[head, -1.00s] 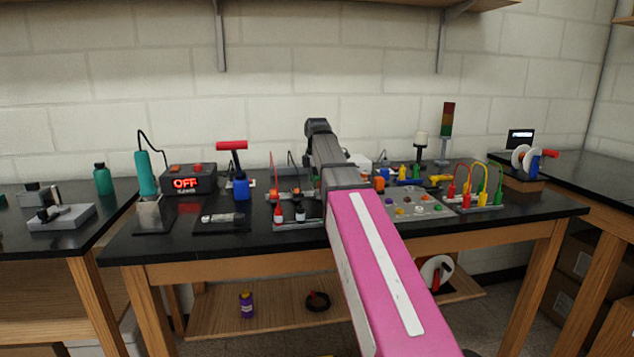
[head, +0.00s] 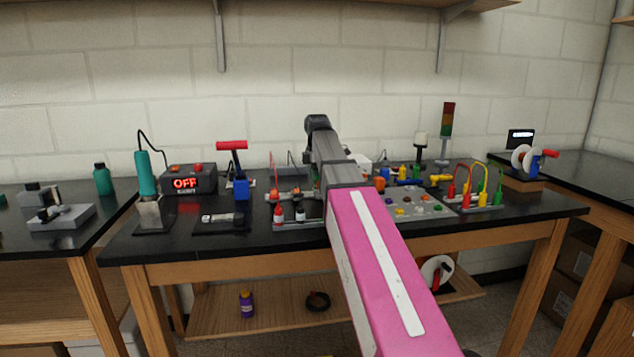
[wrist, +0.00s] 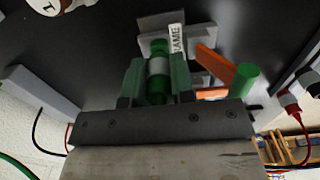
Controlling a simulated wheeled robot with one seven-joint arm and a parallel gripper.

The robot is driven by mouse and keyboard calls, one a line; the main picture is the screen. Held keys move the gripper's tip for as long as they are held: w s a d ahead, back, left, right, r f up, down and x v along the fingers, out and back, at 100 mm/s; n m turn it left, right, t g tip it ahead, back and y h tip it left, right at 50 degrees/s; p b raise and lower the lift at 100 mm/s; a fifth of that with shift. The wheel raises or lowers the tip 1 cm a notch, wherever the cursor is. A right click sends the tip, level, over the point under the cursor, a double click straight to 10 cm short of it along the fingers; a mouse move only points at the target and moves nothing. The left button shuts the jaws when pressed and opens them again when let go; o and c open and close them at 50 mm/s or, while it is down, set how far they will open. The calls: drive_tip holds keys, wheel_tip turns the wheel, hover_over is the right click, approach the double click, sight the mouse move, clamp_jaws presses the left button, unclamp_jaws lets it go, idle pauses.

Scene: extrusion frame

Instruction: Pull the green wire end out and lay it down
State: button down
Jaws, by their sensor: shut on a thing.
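In the wrist view my gripper (wrist: 157,82) is shut on a green and white cylindrical piece, which I take to be the green wire end (wrist: 158,66). Its far tip meets or overlaps a grey block (wrist: 155,22) with a white label, and I cannot tell whether it is still seated there. Orange levers (wrist: 216,66) stand just right of the fingers. A second green cylinder (wrist: 245,82) sticks up beside them. In the head view my arm hides the gripper and the held piece.
In the wrist view a red and white plug (wrist: 290,97) with a red wire lies right. A green wire (wrist: 14,164) curves at lower left.

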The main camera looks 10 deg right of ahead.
drive_tip(key=shift+r, duration=2.4)
